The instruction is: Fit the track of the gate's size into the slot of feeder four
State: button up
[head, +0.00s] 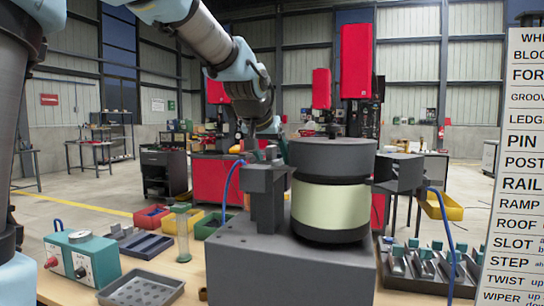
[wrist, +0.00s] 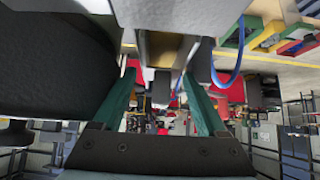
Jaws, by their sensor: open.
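A feeder with a dark round bowl (head: 333,155) on a cream-banded drum (head: 330,205) stands on a grey base block (head: 290,270). A dark upright bracket (head: 264,195) stands left of the drum. No feeder number is readable. Several grey pieces with teal grips (head: 420,262) sit in a dark rack at the right; I cannot tell their sizes or which is the track. My gripper is behind the bowl's left side in the head view, mostly hidden.
A teal control box (head: 85,258) and grey trays (head: 142,290) are on the left. Coloured bins (head: 210,224) lie behind. Blue cables run beside the feeder. A word board (head: 520,170) stands at the right edge.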

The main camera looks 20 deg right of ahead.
jog(key=shift+a, duration=0.15)
jog(key=b+v, duration=0.1)
jog(key=v, duration=0.9)
jog(key=shift+s+a+r+b, duration=0.1)
jog(key=shift+s+r+b, duration=0.1)
jog(key=shift+r+b, duration=0.15)
jog(key=shift+f, duration=0.1)
